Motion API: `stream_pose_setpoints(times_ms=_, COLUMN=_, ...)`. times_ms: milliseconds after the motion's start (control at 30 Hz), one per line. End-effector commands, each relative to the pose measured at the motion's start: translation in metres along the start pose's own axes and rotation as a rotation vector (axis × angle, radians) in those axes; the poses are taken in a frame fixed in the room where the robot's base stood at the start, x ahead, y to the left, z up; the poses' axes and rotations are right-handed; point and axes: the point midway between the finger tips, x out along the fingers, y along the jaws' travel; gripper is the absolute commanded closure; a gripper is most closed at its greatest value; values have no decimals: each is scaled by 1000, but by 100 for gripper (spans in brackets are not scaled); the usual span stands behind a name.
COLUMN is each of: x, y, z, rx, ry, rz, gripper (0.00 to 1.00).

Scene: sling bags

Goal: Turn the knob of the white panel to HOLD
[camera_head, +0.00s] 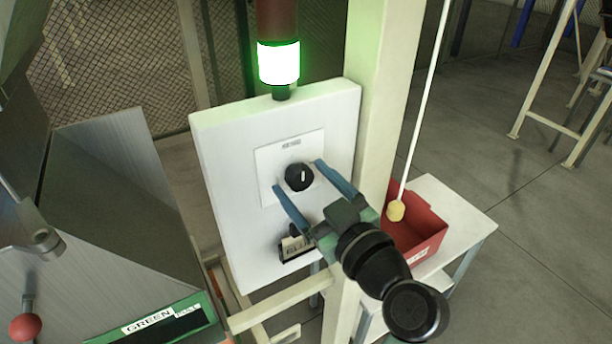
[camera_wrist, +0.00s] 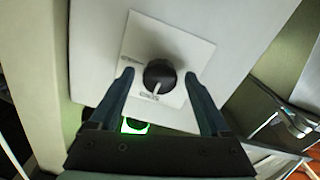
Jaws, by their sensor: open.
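The white panel (camera_head: 225,135) is fixed beside a cream post, with a square plate (camera_head: 267,163) on its face. A round black knob (camera_head: 299,177) with a white pointer line sits on the plate. The pointer points up in the head view, towards a small label (camera_head: 291,145) too small to read. In the wrist view, the knob (camera_wrist: 159,72) has its pointer downward, and a second unreadable label (camera_wrist: 131,60) lies to its left. My gripper (camera_head: 298,178) is open, its blue fingers on either side of the knob with visible gaps. Contact is not visible.
A lit green lamp (camera_head: 279,63) stands on top of the panel. A yellow cord end (camera_head: 396,210) hangs by a red bin (camera_head: 425,222) at right. A machine labelled GREEN (camera_head: 148,322) is at left.

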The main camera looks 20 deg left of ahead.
Motion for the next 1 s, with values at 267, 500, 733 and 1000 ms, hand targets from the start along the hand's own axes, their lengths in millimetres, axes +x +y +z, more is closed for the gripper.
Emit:
stream_pose_setpoints(times_ms=267, x=1, y=0, z=0, rx=0, ry=0, rz=0, gripper=25)
stream_pose_setpoints(times_ms=500, x=0, y=0, z=0, rx=0, ry=0, rz=0, gripper=68)
stream_pose_setpoints(times_ms=733, x=0, y=0, z=0, rx=1, ry=0, rz=0, gripper=100)
stream_pose_setpoints(times_ms=1000, x=0, y=0, z=1, rx=36, ry=0, rz=0, gripper=100)
